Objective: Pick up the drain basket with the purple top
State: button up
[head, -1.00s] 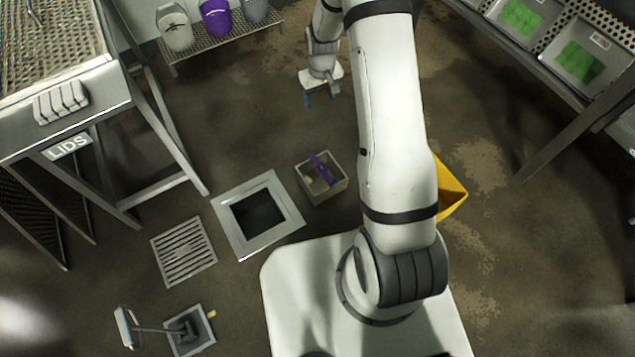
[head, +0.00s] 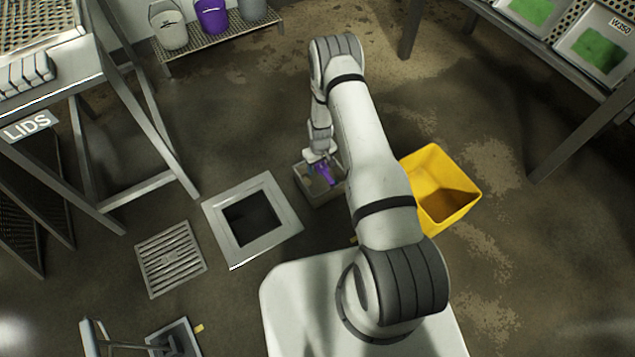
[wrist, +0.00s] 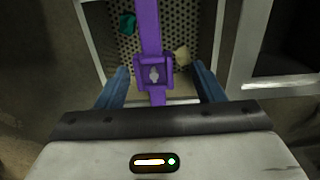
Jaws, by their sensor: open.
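The drain basket (head: 308,190) is a small square box on the floor, right of the square drain opening, with a purple bar across its top. In the wrist view the purple top (wrist: 150,38) is a strip with a square middle piece, over a perforated basket floor. A green scrap and a tan scrap lie inside. My gripper (wrist: 163,88) is open, with its blue fingers on either side of the purple top.
A framed square drain opening (head: 252,222) lies left of the basket, with a loose slotted grate (head: 170,259) beyond it. A yellow bin (head: 437,188) stands to the right. A table marked LIDS (head: 28,126) is at the left, and a low rack (head: 215,38) holds buckets.

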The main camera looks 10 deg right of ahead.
jog(key=f, duration=0.1)
jog(key=f+b, duration=0.1)
jog(key=f, duration=0.1)
jog(key=f+b, duration=0.1)
jog(key=shift+s+d+f, duration=0.1)
jog(key=shift+d+f, duration=0.15)
jog(key=shift+d, duration=0.05)
jog(key=shift+r, duration=0.1)
jog(key=c, duration=1.3)
